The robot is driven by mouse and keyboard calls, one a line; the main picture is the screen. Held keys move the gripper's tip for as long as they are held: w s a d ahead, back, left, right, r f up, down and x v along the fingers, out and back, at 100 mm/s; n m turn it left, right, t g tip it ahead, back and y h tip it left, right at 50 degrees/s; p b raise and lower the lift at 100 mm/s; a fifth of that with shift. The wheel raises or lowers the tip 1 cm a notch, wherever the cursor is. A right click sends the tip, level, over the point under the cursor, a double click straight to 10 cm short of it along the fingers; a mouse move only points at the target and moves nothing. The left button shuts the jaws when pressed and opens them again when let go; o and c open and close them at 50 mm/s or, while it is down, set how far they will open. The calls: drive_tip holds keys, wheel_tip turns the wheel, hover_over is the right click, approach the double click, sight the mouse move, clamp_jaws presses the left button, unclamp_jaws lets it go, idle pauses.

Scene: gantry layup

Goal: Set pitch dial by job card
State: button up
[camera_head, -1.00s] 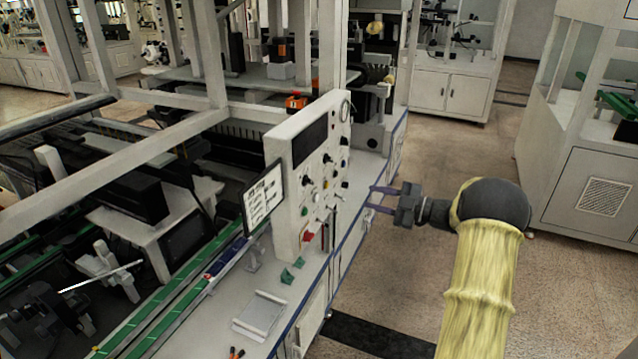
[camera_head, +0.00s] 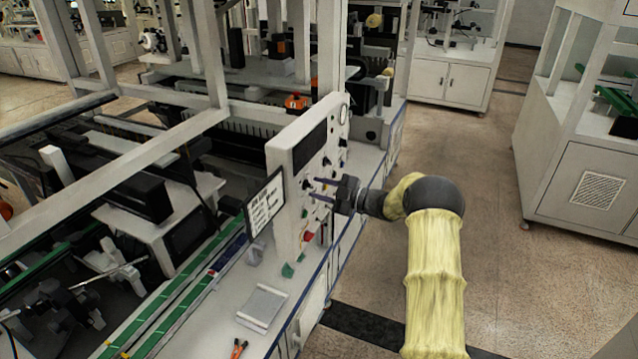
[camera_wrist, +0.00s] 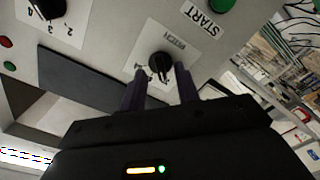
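The pitch dial (camera_wrist: 160,66) is a black knob on a white plate lettered PITCH in the wrist view. It sits on the grey control panel (camera_head: 284,157), which stands upright on the bench. My gripper (camera_wrist: 161,92) is open, its two dark fingers pointing at the panel, one on each side of the dial's lower part. I cannot tell whether they touch it. In the head view my gripper (camera_head: 318,189) is close in front of the panel face and hides some controls. The job card (camera_head: 265,203) is a white board in a dark frame at the panel's left edge; its text is too small to read.
Near the dial are a green button (camera_wrist: 221,4) by a START label and another black numbered dial (camera_wrist: 46,8). A grey tray (camera_head: 262,306) lies on the bench below the panel. The floor (camera_head: 480,250) to the right is clear.

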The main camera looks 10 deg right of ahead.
drive_tip(key=shift+w+a+f, duration=0.1)
drive_tip(key=shift+w+a, duration=0.15)
drive_tip(key=shift+a, duration=0.15)
clamp_jaws()
